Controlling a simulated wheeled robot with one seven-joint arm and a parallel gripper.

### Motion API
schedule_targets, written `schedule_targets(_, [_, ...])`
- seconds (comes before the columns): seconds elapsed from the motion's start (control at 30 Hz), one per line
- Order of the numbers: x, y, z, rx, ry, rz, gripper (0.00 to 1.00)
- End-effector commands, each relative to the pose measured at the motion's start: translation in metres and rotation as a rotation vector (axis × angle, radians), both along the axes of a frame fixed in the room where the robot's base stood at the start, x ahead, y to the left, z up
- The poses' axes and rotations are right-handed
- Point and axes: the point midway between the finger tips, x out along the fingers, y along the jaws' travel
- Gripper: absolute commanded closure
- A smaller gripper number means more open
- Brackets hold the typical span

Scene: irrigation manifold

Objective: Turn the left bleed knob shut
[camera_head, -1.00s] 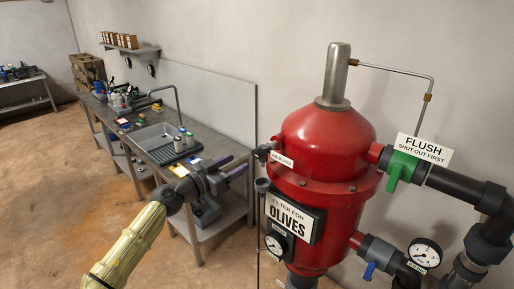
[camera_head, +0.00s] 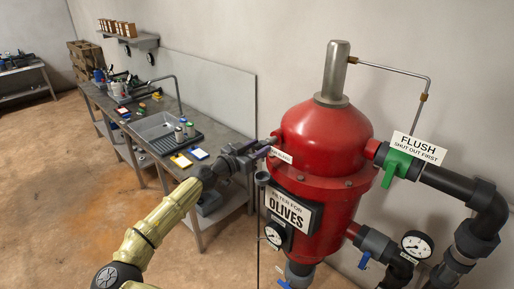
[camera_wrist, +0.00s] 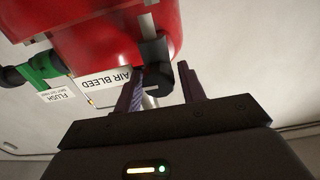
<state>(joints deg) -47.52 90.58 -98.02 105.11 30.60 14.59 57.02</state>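A black knob (camera_wrist: 158,78) on a short stem sits on the side of the red filter tank (camera_head: 322,140), beside a white label reading "AIR BLEED" (camera_wrist: 112,78). In the head view the label (camera_head: 281,155) is at the tank's left shoulder, and the knob is mostly hidden by my gripper (camera_head: 262,150). In the wrist view my gripper (camera_wrist: 161,76) is open, with one purple finger on each side of the knob. A gap shows on the right; I cannot tell whether the left finger touches. No second bleed knob is distinguishable.
A green flush valve handle (camera_head: 396,167) and black pipes (camera_head: 450,182) are right of the tank. Pressure gauges (camera_head: 274,234) and a blue handle (camera_head: 364,261) sit lower. A workbench (camera_head: 214,142) with a sink stands behind my arm. Floor at left is open.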

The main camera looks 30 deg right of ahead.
Motion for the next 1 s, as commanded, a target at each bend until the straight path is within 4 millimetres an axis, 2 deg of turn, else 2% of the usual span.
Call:
schedule_targets(0.03, [-0.0001, 0.0001, 0.0001, 0.0, 0.0, 0.0, 0.7])
schedule_targets(0.13, [-0.0001, 0.0001, 0.0002, 0.0, 0.0, 0.0, 0.9])
schedule_targets(0.17, [-0.0001, 0.0001, 0.0002, 0.0, 0.0, 0.0, 0.94])
schedule_targets(0.67, [0.0005, 0.0005, -0.002, -0.027, 0.075, 0.001, 0.93])
schedule_targets(1.0, [0.0014, 0.0008, -0.0036, -0.109, 0.3, 0.001, 0.93])
